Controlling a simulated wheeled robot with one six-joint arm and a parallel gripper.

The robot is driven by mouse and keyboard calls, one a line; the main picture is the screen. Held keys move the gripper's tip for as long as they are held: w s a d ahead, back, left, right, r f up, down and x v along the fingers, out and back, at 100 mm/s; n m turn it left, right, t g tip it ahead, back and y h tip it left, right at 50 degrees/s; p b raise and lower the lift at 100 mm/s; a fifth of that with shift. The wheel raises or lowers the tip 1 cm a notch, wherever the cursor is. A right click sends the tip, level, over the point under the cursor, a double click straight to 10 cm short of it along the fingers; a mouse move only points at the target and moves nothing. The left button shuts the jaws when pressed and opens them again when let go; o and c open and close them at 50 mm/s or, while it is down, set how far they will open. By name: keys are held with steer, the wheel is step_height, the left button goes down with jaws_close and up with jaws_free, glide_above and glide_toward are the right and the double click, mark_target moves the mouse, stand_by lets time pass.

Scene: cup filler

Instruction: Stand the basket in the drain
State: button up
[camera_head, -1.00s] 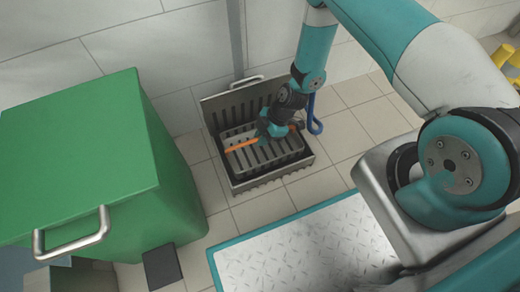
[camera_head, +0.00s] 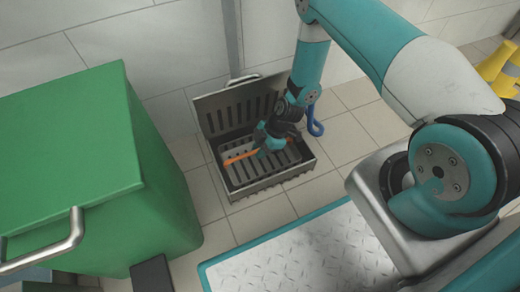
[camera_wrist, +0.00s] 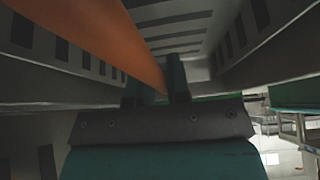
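The drain (camera_head: 268,186) is a grey metal box in the floor by the wall, its slotted lid (camera_head: 222,111) raised at the back. The basket (camera_head: 276,164) is a pale grey slotted tray with an orange handle (camera_head: 241,158), and it sits low inside the drain. My gripper (camera_head: 266,145) is over the basket, pointing down. In the wrist view the orange handle (camera_wrist: 105,35) runs down between my two close fingertips (camera_wrist: 160,80), which look shut on it. Slotted grey walls surround them. Whether the basket rests on the drain's bottom is hidden.
A big green bin (camera_head: 80,170) with a metal handle stands left of the drain. Yellow cones (camera_head: 497,65) stand far right. Tiled floor (camera_head: 345,140) right of the drain is free.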

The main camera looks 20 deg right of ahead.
steer(key=o, duration=0.4)
steer(key=shift+c, duration=0.2)
steer(key=shift+r, duration=0.25)
steer(key=p+v, duration=0.7)
steer(key=v, duration=0.4)
steer(key=shift+a, duration=0.1)
steer(key=shift+d+r+p, duration=0.35)
